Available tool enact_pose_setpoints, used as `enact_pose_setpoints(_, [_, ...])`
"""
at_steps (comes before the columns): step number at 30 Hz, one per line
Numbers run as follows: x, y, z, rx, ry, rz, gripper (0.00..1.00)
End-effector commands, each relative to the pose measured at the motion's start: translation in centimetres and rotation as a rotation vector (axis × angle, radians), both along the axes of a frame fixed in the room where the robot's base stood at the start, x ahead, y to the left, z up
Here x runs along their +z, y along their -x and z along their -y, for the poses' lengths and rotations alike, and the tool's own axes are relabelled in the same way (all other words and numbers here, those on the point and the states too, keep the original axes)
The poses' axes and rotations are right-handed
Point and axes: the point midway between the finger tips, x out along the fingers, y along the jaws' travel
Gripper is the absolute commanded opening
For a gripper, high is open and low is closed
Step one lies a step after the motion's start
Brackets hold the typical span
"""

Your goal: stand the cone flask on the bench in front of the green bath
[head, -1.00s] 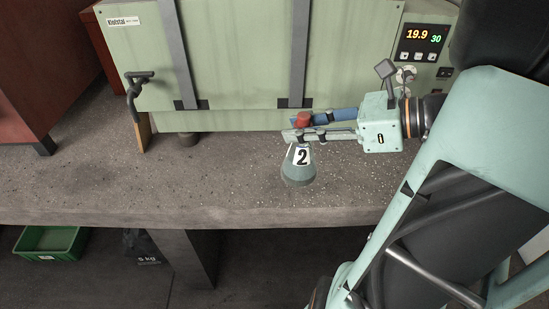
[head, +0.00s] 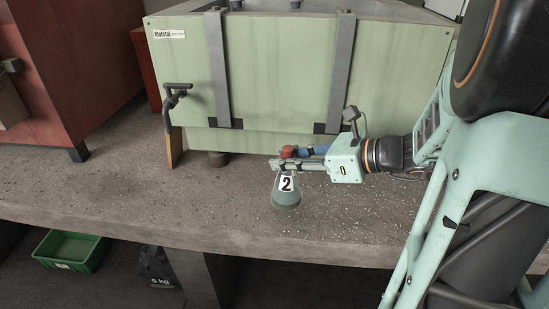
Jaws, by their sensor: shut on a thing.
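The cone flask (head: 287,198) is grey-green with a white label reading 2 and a red top. It looks upright over the bench (head: 120,190), in front of the green bath (head: 280,75). My gripper (head: 280,160) comes in from the right and is shut on the flask's neck, below the red top. I cannot tell whether the flask's base touches the bench. The neck is partly hidden by the fingers.
A red cabinet (head: 70,70) stands at the left. Bench to the left of the flask is clear. A green crate (head: 70,250) and a black 5 kg bag (head: 158,266) lie below the bench.

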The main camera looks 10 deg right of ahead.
Motion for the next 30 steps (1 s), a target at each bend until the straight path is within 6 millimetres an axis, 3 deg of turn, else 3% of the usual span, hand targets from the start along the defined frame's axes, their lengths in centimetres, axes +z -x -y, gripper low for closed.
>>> enact_pose_setpoints(9, [-3.9,-0.7,-0.4,-0.001,-0.002,-0.001,0.00])
enact_pose_setpoints(20, [-4.2,-0.7,-0.4,0.000,-0.001,0.001,0.00])
enact_pose_setpoints(21, [-4.3,-0.6,-0.4,0.000,0.000,0.000,0.25])
enact_pose_setpoints(26, [-4.2,-0.6,-0.4,0.000,0.000,0.000,0.41])
enact_pose_setpoints(30, [-4.2,-0.6,-0.4,0.000,0.000,0.000,0.41])
